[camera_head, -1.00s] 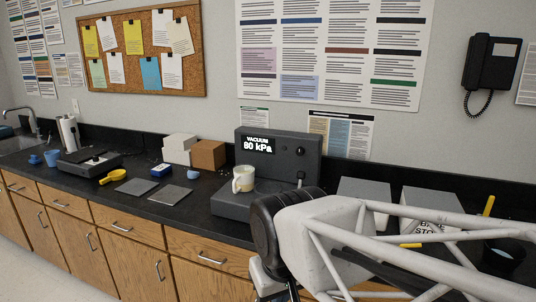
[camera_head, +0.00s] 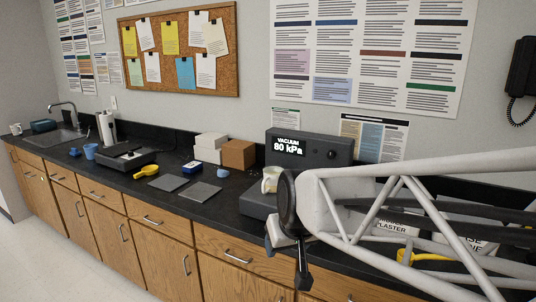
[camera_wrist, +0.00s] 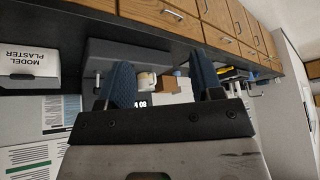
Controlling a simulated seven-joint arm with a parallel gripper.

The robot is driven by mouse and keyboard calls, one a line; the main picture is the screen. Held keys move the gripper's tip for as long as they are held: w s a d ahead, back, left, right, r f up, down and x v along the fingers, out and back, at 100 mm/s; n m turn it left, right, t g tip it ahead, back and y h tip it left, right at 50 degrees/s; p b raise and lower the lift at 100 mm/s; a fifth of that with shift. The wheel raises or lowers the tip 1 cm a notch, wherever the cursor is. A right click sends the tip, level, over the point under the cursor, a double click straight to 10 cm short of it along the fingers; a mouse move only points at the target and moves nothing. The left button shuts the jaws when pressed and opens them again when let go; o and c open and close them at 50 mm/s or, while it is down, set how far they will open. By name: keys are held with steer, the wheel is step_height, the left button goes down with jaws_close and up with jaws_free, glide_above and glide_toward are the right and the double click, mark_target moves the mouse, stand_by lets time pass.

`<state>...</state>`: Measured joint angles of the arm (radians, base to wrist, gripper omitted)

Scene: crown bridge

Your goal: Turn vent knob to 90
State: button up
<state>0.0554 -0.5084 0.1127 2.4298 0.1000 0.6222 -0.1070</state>
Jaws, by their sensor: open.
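The dark grey vacuum unit (camera_head: 297,143) stands against the wall, its display reading "VACUUM 80 kPa". A round dark knob (camera_head: 332,154) is on the upright panel right of the display. No label shows whether it is the vent knob. A pale cup (camera_head: 271,177) is at the unit's front. My gripper (camera_head: 286,262) is in front of the counter edge, below and apart from the unit. In the wrist view my gripper (camera_wrist: 160,62) is open, its two blue fingers spread with nothing held. The unit (camera_wrist: 140,52) and cup (camera_wrist: 147,80) appear beyond them; the knob is not clear there.
White boxes (camera_head: 210,143) and a brown box (camera_head: 238,154) stand left of the unit. Grey plates (camera_head: 200,191) and a yellow scoop (camera_head: 146,171) lie farther left. A model plaster box (camera_wrist: 28,65) is on the unit's other side. My arm covers part of the right counter.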

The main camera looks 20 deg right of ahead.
steer(key=w+d+r+t, duration=0.1)
steer(key=w+d+t, duration=0.1)
steer(key=w, duration=0.6)
steer(key=w+d+r+t, duration=0.1)
steer(key=w+d+t, duration=0.15)
steer(key=w, duration=0.45)
steer(key=m+t+h, duration=0.3)
steer(key=m+h, duration=0.2)
steer(key=h, duration=0.7)
glide_toward(330, 155)
steer(key=w, duration=0.1)
steer(key=shift+w+d+f+h, duration=0.1)
steer(key=shift+w+d+h, duration=0.2)
steer(key=shift+d, duration=0.35)
steer(key=shift+x, duration=3.85)
steer(key=shift+c, duration=0.4)
